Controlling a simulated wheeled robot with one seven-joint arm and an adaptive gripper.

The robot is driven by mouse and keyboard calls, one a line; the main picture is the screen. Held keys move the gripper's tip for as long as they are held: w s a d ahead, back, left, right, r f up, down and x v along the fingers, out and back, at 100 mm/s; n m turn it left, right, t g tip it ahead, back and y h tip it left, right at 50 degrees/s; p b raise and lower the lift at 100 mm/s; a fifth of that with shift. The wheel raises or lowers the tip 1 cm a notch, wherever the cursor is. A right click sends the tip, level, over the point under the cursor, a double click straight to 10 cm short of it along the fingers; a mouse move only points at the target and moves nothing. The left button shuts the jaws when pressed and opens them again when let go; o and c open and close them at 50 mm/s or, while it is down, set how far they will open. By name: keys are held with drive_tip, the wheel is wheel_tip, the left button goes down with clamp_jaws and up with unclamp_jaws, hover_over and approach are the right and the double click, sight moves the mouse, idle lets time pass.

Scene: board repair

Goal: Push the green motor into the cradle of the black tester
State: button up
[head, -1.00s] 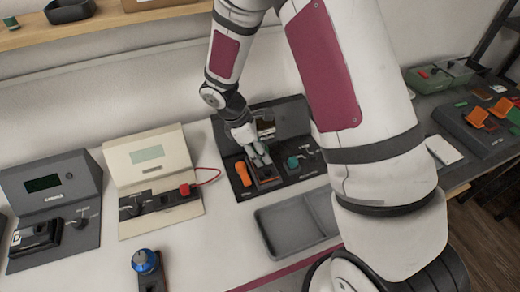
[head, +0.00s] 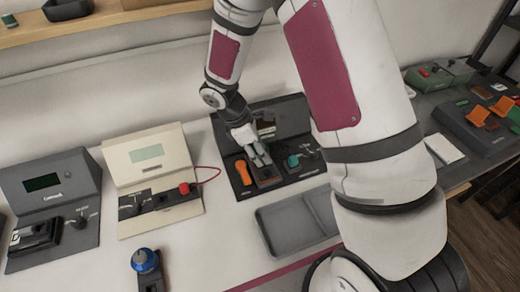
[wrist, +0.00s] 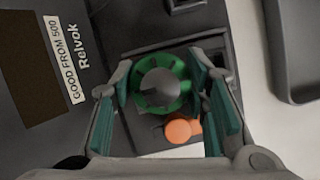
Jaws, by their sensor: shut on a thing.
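The black tester (head: 289,118) stands against the wall in the middle of the head view, and its labelled panel (wrist: 120,22) fills the left of the wrist view. The green motor (wrist: 162,85), a green ring with a dark grey centre, sits between the teal finger pads of my gripper (wrist: 170,105) in the wrist view. My gripper (head: 264,167) is shut on it, over the tester's lower deck. A dark recessed frame shows around and beneath the motor. The fingers and motor hide most of the cradle, so I cannot tell how deep the motor sits.
An orange part (head: 241,173) lies left of my gripper and a teal knob (head: 293,161) right of it. A grey tray (head: 285,240) is in front. A cream tester (head: 150,150) and a dark grey tester (head: 45,185) stand left. A blue-topped device (head: 145,262) stands at the front.

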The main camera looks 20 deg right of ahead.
drive_tip(key=shift+f, duration=0.15)
drive_tip(key=o, duration=1.6)
drive_tip(key=shift+c, duration=0.2)
drive_tip(key=shift+r+p, duration=1.05)
drive_tip(key=shift+r, duration=0.6)
drive_tip(key=shift+r+p, duration=1.6)
drive_tip(key=shift+r, duration=1.3)
